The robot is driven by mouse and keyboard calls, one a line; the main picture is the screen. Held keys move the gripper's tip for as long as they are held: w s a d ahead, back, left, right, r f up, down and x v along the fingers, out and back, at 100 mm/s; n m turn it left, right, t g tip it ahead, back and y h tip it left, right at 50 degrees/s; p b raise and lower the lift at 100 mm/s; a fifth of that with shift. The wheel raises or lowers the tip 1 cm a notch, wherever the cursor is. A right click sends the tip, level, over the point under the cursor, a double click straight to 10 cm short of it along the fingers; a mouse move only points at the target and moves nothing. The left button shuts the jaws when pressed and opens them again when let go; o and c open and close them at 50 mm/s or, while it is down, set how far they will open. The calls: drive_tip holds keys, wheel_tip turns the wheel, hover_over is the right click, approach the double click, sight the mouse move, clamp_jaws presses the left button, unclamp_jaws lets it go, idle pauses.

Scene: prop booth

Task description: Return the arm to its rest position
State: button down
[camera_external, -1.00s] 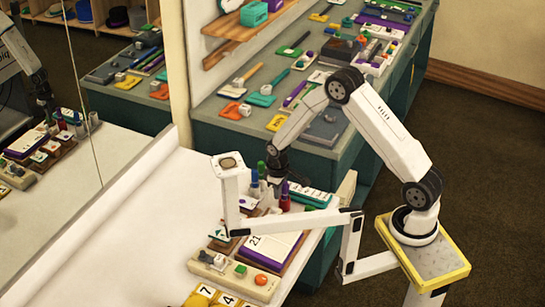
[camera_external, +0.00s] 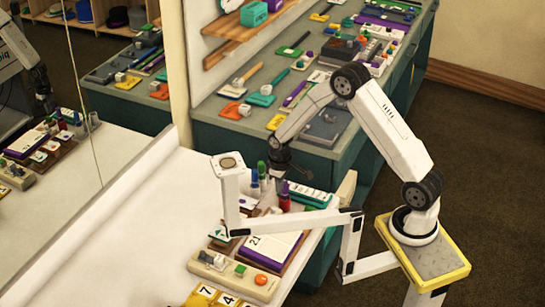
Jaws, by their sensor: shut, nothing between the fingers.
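My arm rises from its mount on the yellow-edged stand (camera_external: 455,277) at the right and bends over at the elbow. My gripper (camera_external: 278,168) is small and dark and points down above the back of the small table, near the upright markers (camera_external: 284,196). It is shut and holds nothing. Its fingertips are too small to see clearly, and I cannot tell its exact height above the markers.
A white jointed stand (camera_external: 229,200) reaches across the small table in front of the markers. A purple-edged calendar block (camera_external: 270,247) and a button board (camera_external: 237,276) lie nearby. The white sheet (camera_external: 140,235) is bare. A cluttered teal counter (camera_external: 225,131) stands behind.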

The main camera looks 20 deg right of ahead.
drive_tip(key=s+d+r+m+t, duration=0.1)
drive_tip(key=s+d+r+m, duration=0.2)
drive_tip(key=d, duration=0.5)
drive_tip(key=s+d+r+m, duration=0.3)
drive_tip(key=s+d+r, duration=0.1)
drive_tip(key=d, duration=0.3)
drive_tip(key=s+d+r+m+t, duration=0.1)
drive_tip(key=s+d+r+m, duration=0.1)
drive_tip(key=d, duration=0.6)
wheel_tip(320, 180, up, 2)
drive_tip(key=shift+s+d+r+m+t, duration=0.1)
drive_tip(key=shift+s+d+m+t, duration=0.25)
drive_tip(key=shift+s, duration=0.3)
